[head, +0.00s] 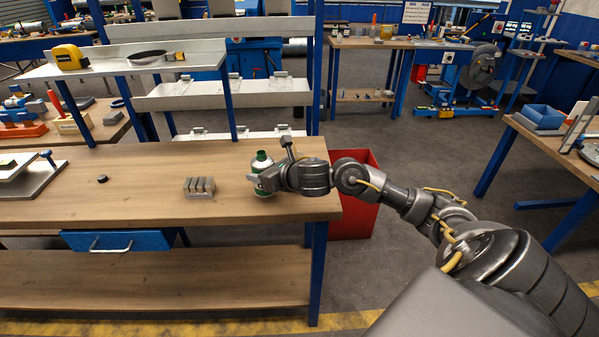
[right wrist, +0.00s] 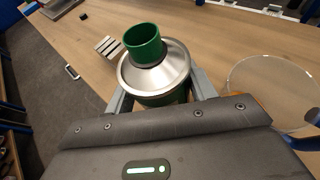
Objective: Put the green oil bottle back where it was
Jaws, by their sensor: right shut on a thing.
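The green oil bottle (head: 261,161) stands upright on or just above the right end of the wooden workbench (head: 130,205) in the head view; I cannot tell if its base touches. In the right wrist view its green cap and silver shoulder (right wrist: 152,65) show between the fingers. My right gripper (head: 262,180) reaches in from the right and is shut around the bottle's body; it also shows in the right wrist view (right wrist: 158,95). The gripper hides part of the bottle. My left gripper is not in view.
A grey slotted block (head: 200,187) lies left of the bottle, and a small dark piece (head: 102,179) farther left. A clear round disc (right wrist: 272,92) shows right of the bottle in the right wrist view. Shelves (head: 222,94) rise behind. A red bin (head: 355,205) stands beyond the bench's right end.

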